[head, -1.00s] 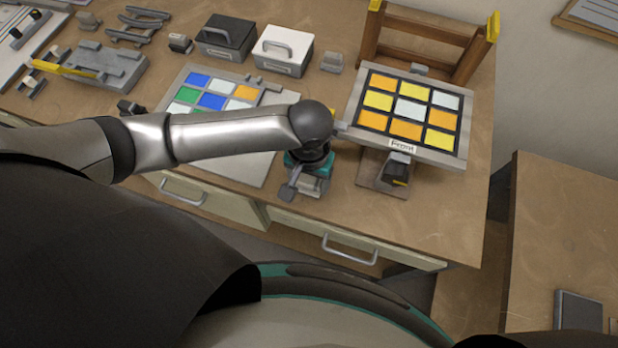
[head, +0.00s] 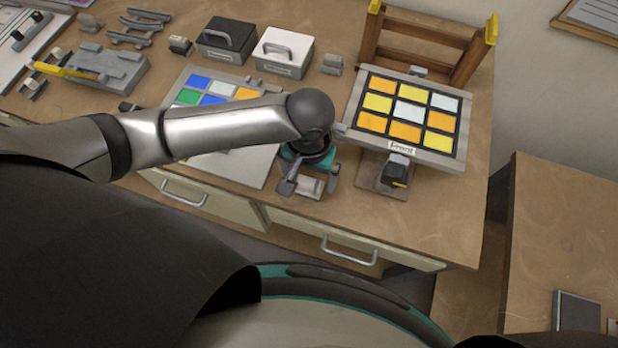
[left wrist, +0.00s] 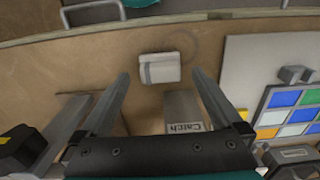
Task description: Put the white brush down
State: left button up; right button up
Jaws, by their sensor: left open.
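A small pale block, which looks like the white brush (head: 310,186), lies on the wooden table near its front edge. It also shows in the left wrist view (left wrist: 161,67), on the bare tabletop beyond the space between my fingertips. My left gripper (head: 312,181) is open, with a finger to either side of the brush. In the left wrist view the open fingers (left wrist: 160,76) are apart from it, with a visible gap on both sides. My left wrist hides part of the area behind the brush. My right gripper is out of view.
The tilted yellow-and-orange panel (head: 418,151) marked "Front" stands just right of my left gripper. A colour sample board (head: 258,172) lies to the left under my arm. A grey block (left wrist: 184,106) marked "Catch" sits close to one finger. Black (head: 214,55) and white (head: 270,65) boxes stand behind.

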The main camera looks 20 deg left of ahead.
aim_at(309, 182)
pick_arm(q)
notch_tip(309, 182, up, 9)
jog(key=p, duration=0.1)
dwell(0.7)
